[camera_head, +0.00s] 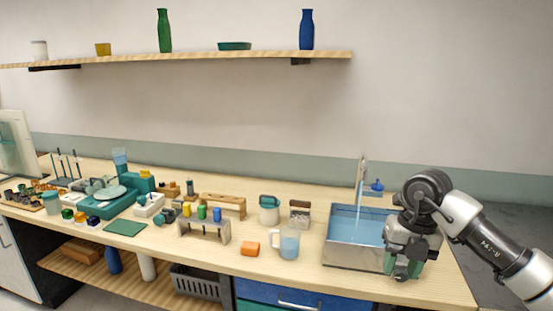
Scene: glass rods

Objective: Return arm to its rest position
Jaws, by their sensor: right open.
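My right gripper (402,272) hangs fingers down at the right end of the bench, in front of the right part of the steel sink (350,257). It is open, and I see nothing between its fingers. My right arm comes in from the right edge and hides part of the sink. Several thin upright rods (67,163) stand at the far left of the bench; I cannot tell whether they are glass. My left gripper is not in view.
A rack with coloured vials (203,227) and a teal scale (107,200) stand further left. The bench's front right corner is clear.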

